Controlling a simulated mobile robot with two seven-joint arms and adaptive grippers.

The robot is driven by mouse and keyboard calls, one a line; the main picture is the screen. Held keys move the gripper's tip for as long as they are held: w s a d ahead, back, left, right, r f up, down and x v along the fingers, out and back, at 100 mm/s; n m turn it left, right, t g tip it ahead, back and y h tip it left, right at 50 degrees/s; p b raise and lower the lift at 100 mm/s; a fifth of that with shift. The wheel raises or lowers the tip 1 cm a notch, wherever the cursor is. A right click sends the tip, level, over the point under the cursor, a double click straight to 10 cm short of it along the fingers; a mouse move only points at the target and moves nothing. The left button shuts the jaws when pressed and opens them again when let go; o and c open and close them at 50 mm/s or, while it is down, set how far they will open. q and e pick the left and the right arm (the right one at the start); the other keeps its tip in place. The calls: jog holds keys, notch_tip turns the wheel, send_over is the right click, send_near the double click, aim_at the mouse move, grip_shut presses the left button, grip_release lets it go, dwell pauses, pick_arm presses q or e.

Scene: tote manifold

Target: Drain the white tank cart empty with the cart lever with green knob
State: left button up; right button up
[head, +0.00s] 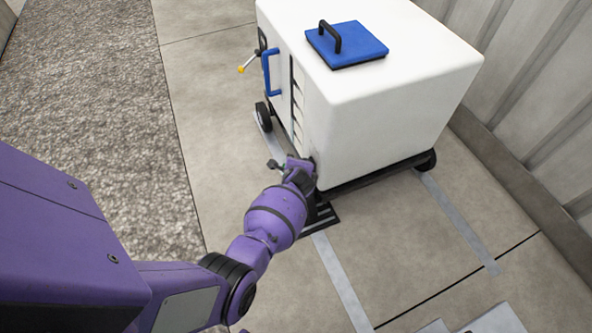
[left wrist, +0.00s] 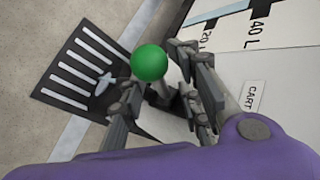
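The white tank cart (head: 390,100) stands on the floor in the head view, with a blue lid on top. The green knob (left wrist: 149,62) of the cart lever shows in the left wrist view, its shaft (left wrist: 160,92) running down between my fingers. My left gripper (left wrist: 160,80) is open, with one finger on each side of the shaft; I cannot tell whether either touches it. In the head view my left gripper (head: 288,165) is low at the cart's near corner and hides the lever. My right gripper is not in view.
A slotted floor drain (head: 322,217) lies below the gripper; it also shows in the left wrist view (left wrist: 62,85). A yellow-tipped lever (head: 242,69) and a blue handle (head: 271,73) are on the cart. A "CART" label (left wrist: 252,97) sits near the litre scale. A ribbed wall stands right.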

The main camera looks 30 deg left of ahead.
pick_arm(q)
jog(key=v, duration=1.1)
jog(key=shift+s+d+r, duration=0.15)
jog(key=shift+s, duration=0.1)
jog(key=shift+w, duration=0.1)
